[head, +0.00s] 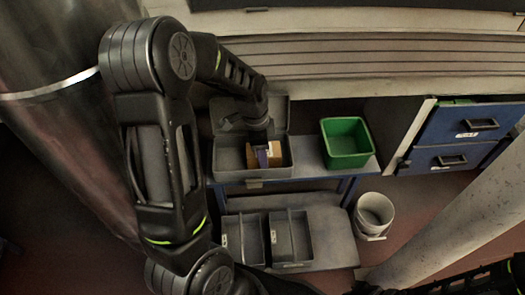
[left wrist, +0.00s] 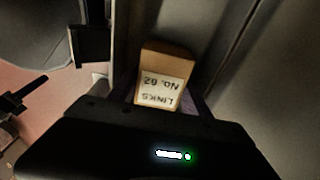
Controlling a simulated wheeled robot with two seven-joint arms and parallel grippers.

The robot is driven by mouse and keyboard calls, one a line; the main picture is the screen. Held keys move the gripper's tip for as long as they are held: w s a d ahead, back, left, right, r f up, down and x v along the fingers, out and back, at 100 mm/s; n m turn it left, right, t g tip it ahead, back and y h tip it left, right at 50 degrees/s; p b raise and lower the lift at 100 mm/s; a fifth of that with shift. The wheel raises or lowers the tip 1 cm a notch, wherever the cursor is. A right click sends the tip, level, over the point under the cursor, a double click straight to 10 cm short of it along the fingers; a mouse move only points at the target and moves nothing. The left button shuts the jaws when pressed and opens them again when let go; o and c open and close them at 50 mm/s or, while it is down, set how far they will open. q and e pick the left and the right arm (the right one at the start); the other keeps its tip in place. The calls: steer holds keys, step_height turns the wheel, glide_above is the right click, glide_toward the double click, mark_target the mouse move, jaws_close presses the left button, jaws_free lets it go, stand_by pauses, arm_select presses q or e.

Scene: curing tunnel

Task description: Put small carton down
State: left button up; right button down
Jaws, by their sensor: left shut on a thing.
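The small carton (head: 274,149) is tan with a white label and shows at the grey open-lidded box on the bench. In the left wrist view the carton (left wrist: 165,78) shows its label, "LINKS NO. 62", upside down beyond my gripper's dark body. My left gripper (head: 262,141) reaches down into the grey box (head: 225,172) and is shut on the carton; its fingertips are mostly hidden. I cannot tell whether the carton touches the box floor. A purplish piece (head: 262,158) shows beside the carton. My right arm's end (head: 370,288) is at the bottom edge, its jaws unclear.
A green bin (head: 347,160) stands right of the grey box on the bench. Two grey trays (head: 290,262) lie on the lower shelf. A white bucket (head: 375,210) stands on the floor. Blue drawers (head: 440,158) are at right. The box's raised lid (head: 279,112) stands behind the carton.

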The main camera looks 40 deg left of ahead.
arm_select(q)
steer(key=shift+f, duration=0.2)
steer(key=o, duration=1.5)
steer(key=shift+r, duration=0.2)
steer(key=shift+r, duration=0.2)
steer(key=r+p, duration=0.1)
steer(key=r, duration=0.3)
steer(key=r+p, duration=0.1)
steer(key=r, duration=0.2)
steer(key=s+a+r, duration=0.1)
steer(key=r, duration=0.3)
steer(key=shift+r+p, duration=0.3)
steer(key=shift+p, duration=0.1)
